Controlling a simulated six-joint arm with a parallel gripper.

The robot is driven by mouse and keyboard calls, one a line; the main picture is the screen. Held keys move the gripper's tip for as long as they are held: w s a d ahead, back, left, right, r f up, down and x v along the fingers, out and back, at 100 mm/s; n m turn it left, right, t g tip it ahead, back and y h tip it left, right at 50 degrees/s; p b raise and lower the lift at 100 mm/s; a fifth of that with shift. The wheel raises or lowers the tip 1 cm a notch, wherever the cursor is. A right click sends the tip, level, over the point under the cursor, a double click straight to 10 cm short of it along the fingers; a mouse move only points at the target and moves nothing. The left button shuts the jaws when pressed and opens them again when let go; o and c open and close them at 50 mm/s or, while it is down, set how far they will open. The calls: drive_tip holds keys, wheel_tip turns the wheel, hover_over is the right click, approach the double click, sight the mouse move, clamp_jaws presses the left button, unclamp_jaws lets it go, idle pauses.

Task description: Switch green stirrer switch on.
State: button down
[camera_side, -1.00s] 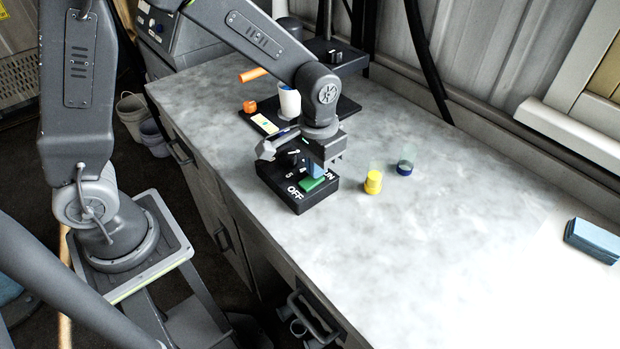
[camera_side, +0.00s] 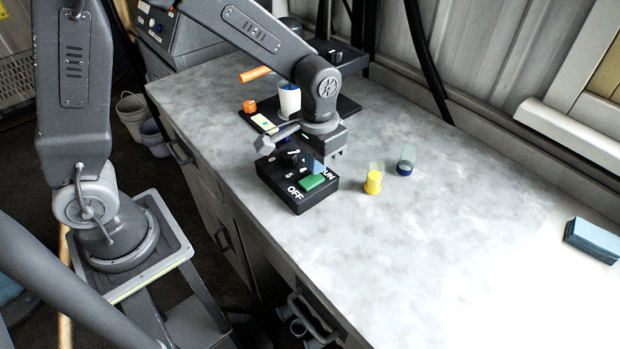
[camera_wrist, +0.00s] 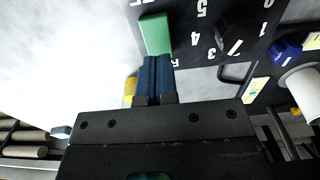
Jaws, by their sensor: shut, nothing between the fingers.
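The green switch (camera_side: 311,182) sits on the black control box (camera_side: 279,188), between its white OFF and ON labels. I cannot tell which way the switch is tilted. It also shows in the wrist view (camera_wrist: 155,34), just beyond my fingertips. My gripper (camera_side: 318,167) is shut and empty, its blue fingers together. It is over the ON end of the box, close to the switch; I cannot tell whether they touch. The shut fingers also show in the wrist view (camera_wrist: 154,58). A dark knob (camera_wrist: 228,37) with numbers around it is on the same box.
A yellow-based vial (camera_side: 373,182) and a blue-based vial (camera_side: 405,166) stand right of the box. A white cup (camera_side: 289,101) and an orange object (camera_side: 249,107) are behind. A blue block (camera_side: 592,240) lies far right.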

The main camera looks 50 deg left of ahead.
sight(317, 176)
drive_tip(key=shift+r, duration=2.5)
drive_tip(key=shift+s+a+r, duration=0.1)
drive_tip(key=shift+r, duration=0.2)
drive_tip(key=s+a+r+t, duration=0.2)
drive_tip(key=s+a+r, duration=0.1)
drive_tip(key=s, duration=0.4)
drive_tip(key=s+a+r+t, duration=0.3)
drive_tip(key=s+r, duration=0.3)
drive_tip(key=s, duration=0.2)
drive_tip(key=shift+s+a+r+t, duration=0.15)
drive_tip(key=shift+a+r+t, duration=0.05)
drive_tip(key=shift+a+t, duration=0.1)
drive_tip(key=shift+d, duration=0.1)
